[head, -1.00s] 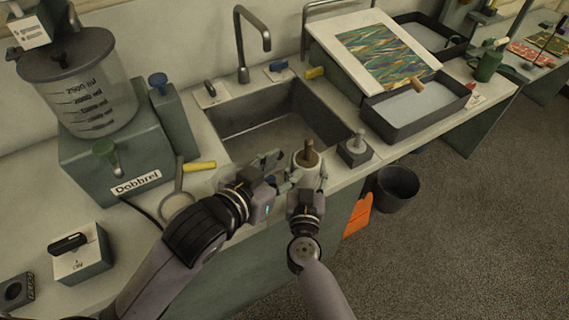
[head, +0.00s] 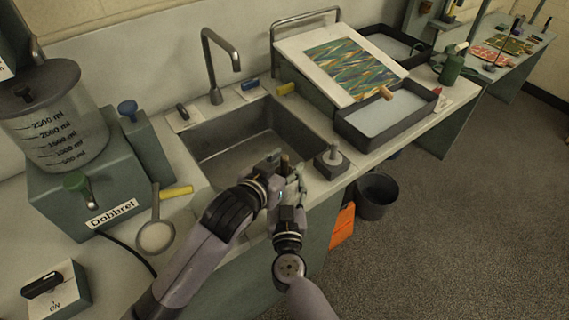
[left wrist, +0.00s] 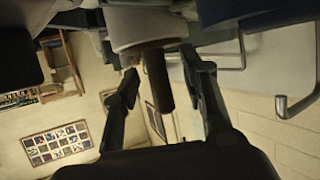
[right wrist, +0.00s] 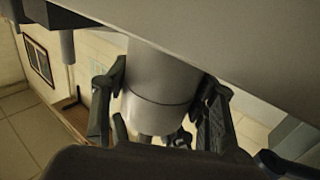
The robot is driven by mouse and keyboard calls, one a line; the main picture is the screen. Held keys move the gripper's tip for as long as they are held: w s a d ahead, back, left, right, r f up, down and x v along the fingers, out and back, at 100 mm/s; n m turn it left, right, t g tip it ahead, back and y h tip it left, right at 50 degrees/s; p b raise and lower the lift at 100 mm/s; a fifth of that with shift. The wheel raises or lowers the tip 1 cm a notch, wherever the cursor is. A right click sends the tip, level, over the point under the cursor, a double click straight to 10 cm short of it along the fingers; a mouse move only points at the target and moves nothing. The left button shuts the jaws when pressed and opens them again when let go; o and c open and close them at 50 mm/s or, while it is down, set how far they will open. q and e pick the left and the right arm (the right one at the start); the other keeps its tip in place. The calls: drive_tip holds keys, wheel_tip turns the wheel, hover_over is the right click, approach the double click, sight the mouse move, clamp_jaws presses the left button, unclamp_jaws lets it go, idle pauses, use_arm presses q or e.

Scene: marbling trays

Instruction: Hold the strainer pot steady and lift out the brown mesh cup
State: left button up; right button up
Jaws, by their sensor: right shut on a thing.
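The pale grey strainer pot (right wrist: 160,85) is between the fingers of my right gripper (right wrist: 160,100), which is shut on its sides. In the left wrist view the pot (left wrist: 147,28) shows with the brown stem of the mesh cup (left wrist: 158,80) sticking out of it. The mesh part of the cup is hidden in the pot. My left gripper (left wrist: 165,85) is open, its fingers on either side of the stem with gaps. In the head view the stem's top (head: 285,160) shows at my left gripper, and the pot is mostly hidden by the grippers.
The sink (head: 235,145) lies just behind the grippers. A small block with a grey knob (head: 332,160) stands close to the right. A round strainer with a yellow handle (head: 176,191) lies to the left. A dark bin (head: 376,195) stands on the floor.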

use_arm(q)
clamp_jaws()
idle(0.9)
idle(0.4)
